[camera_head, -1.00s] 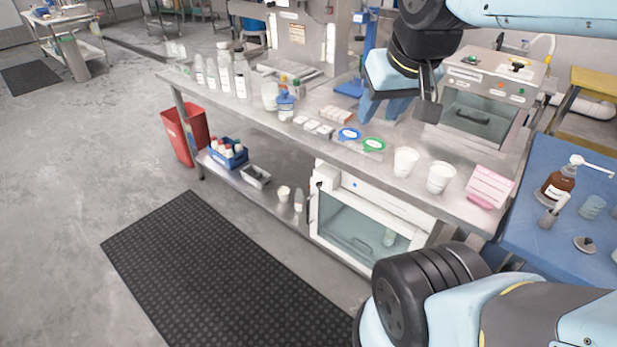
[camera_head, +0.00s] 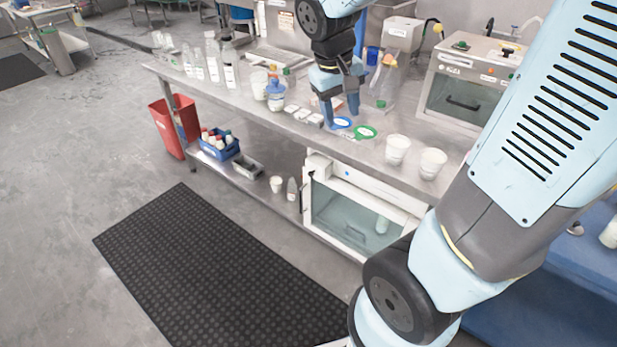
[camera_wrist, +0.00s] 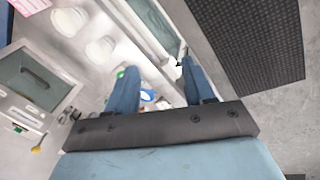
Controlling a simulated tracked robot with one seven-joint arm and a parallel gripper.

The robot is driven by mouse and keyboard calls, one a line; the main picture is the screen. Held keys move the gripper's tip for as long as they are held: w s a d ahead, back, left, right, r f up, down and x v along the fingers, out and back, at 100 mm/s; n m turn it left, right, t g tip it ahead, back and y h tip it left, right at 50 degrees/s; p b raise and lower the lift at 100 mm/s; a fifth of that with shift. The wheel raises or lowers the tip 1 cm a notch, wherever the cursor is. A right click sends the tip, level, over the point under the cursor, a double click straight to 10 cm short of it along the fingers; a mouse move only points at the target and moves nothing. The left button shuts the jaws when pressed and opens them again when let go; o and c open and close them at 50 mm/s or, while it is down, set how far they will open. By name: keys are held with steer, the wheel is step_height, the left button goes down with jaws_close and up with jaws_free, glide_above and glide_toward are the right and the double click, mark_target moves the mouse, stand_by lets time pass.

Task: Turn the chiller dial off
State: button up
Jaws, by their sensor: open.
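The white glass-fronted cabinet (camera_head: 350,218) on the bench's lower shelf looks like the chiller. A small dark spot (camera_head: 312,173) at its upper left front corner may be its dial; its setting is too small to read. My gripper (camera_head: 340,112) is open and empty, fingers pointing down over the bench, above and behind the cabinet's left part. In the wrist view my gripper (camera_wrist: 158,67) shows two blue fingers spread apart with the bench between and beyond them. The dial cannot be made out there.
A steel box (camera_head: 467,88) with a glass door and knobs on top stands on the bench (camera_head: 235,98). White cups (camera_head: 397,149), bottles (camera_head: 213,60) and blue and green lids (camera_head: 365,133) stand near my gripper. A black mat (camera_head: 215,265) lies on open floor.

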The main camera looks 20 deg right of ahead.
steer(key=w+a+f+n+g+h, duration=0.1)
steer(key=w+a+f+n+h, duration=0.15)
steer(key=w+f, duration=0.45)
steer(key=w+a+f+n+g+h, duration=0.15)
steer(key=w+f+h, duration=0.25)
steer(key=f, duration=0.7)
steer(key=n+t+h, duration=0.6)
steer(key=n+t, duration=0.5)
steer(key=t, duration=0.1)
glide_toward(309, 175)
steer(key=shift+y, duration=0.25)
steer(key=x, duration=0.9)
steer(key=shift+d+r, duration=0.1)
steer(key=shift+r, duration=0.05)
steer(key=shift+c, duration=0.2)
